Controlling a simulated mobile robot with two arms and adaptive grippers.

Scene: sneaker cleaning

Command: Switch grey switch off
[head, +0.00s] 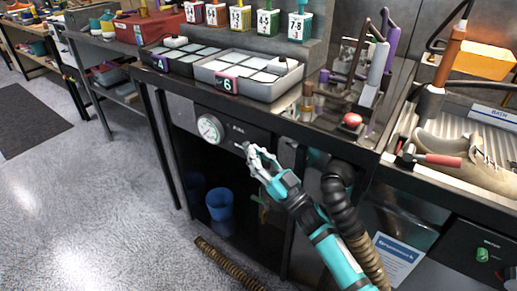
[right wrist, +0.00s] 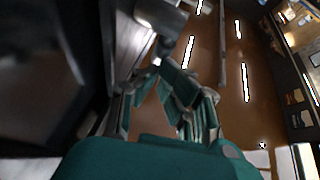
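My right gripper (head: 252,153) reaches up to the dark control panel (head: 232,126) under the bench edge, just right of the round white gauge. Its fingertips are at or very close to a small grey switch (head: 240,147) on that panel; contact cannot be told. The gripper partly hides this spot. In the right wrist view the fingers (right wrist: 165,85) stand near a grey metal part at the top, blurred and dark. Whether they are open or shut is unclear. My left gripper is in neither view.
The gauge (head: 210,128) sits left of the fingers. A red button (head: 352,120) is on the bench top. A sneaker (head: 465,155) lies in a tray at right. A ribbed hose (head: 340,195) hangs beside my arm. A blue bin (head: 220,205) stands below.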

